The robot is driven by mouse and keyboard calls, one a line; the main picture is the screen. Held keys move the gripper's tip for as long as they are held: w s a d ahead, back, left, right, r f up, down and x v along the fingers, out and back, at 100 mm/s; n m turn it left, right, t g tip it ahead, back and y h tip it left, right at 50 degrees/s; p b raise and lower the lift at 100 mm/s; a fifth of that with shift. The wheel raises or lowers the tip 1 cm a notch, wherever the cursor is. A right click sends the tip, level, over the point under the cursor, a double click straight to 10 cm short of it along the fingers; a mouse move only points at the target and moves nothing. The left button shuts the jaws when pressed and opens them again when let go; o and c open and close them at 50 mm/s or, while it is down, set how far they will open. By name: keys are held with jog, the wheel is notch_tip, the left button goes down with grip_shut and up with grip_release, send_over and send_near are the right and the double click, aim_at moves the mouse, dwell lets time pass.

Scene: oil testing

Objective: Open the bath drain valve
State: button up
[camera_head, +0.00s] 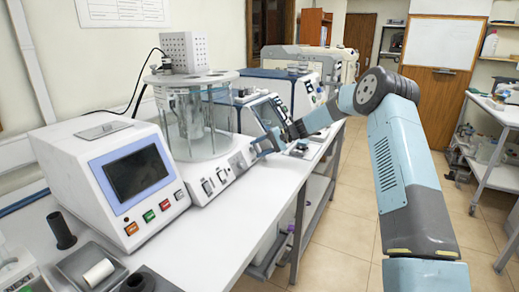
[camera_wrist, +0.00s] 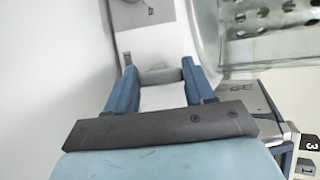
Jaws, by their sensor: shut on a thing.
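The bath is a clear glass cylinder (camera_head: 207,120) on a white base (camera_head: 222,178) with switches on its front. My gripper (camera_head: 265,146) reaches in from the right, at the right side of the base. In the wrist view my gripper (camera_wrist: 160,74) has its two blue fingers on either side of a grey rounded part (camera_wrist: 160,76) on the white housing, and is shut on it. This part looks like the bath drain valve. In the head view the valve is too small and covered to make out. How far it is turned cannot be told.
A white instrument with a dark screen (camera_head: 136,174) stands left of the bath. Other bench instruments (camera_head: 285,88) stand behind my gripper. The tiled aisle (camera_head: 340,215) is open floor on the right.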

jog(key=shift+s+f, duration=0.15)
jog(key=shift+f, duration=0.1)
jog(key=o, duration=1)
jog(key=shift+r, duration=0.15)
jog(key=shift+o, duration=0.2)
jog(key=v, duration=1.3)
jog(key=shift+d, duration=0.4)
jog(key=shift+r, duration=0.15)
